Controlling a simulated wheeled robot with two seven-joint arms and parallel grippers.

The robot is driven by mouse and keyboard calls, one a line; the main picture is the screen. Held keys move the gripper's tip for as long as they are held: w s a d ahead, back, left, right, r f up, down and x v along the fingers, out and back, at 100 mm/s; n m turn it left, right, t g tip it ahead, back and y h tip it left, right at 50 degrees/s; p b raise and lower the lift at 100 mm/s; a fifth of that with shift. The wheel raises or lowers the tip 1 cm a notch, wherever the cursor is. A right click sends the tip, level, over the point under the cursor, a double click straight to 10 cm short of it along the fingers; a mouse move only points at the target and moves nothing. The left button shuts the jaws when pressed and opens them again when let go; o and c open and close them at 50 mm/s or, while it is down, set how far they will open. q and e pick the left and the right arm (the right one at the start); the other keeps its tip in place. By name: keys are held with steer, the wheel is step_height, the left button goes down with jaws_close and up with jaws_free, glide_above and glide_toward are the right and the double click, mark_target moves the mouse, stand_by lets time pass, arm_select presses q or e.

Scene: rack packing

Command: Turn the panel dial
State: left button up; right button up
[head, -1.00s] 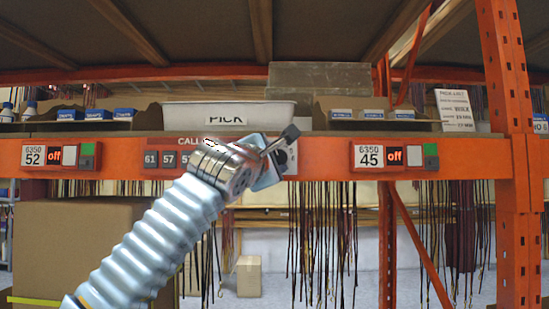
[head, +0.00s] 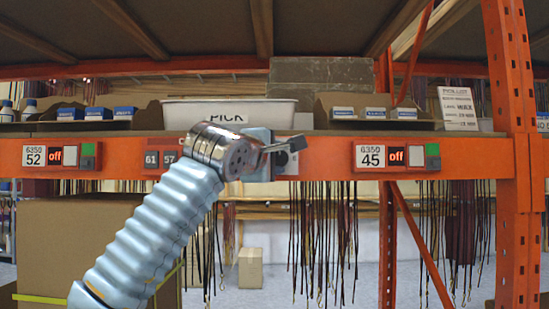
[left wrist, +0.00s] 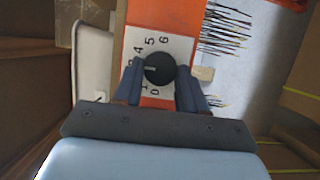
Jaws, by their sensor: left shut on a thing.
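The panel dial (left wrist: 159,69) is a round black knob with a pale pointer line, on a white plate (left wrist: 166,43) printed with digits. In the left wrist view the pointer points left, toward the digits on that side. My left gripper (left wrist: 160,82) has one finger on each side of the knob and is shut on it. In the head view the left gripper (head: 285,147) reaches the orange beam from the left and hides most of the dial plate (head: 287,162). My right gripper is in neither view.
The orange beam (head: 325,158) carries label boxes reading 52 (head: 60,156) and 45 (head: 397,157). A white PICK bin (head: 190,115) and cartons stand on the shelf above. Dark cords (head: 325,230) hang below. A large cardboard box (head: 70,240) stands lower left.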

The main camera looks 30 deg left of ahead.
arm_select(q)
steer(key=o, duration=1.1)
steer(key=shift+c, duration=0.2)
steer(key=s+b, duration=0.3)
steer(key=s, duration=0.1)
steer(key=shift+s+d+f, duration=0.1)
steer(key=shift+d+f, duration=0.25)
steer(key=b, duration=0.4)
glide_toward(277, 161)
steer(key=s, duration=0.3)
steer(key=s+d, duration=0.1)
steer(key=s, duration=0.1)
steer(key=shift+r, duration=0.3)
steer(key=shift+s, duration=0.1)
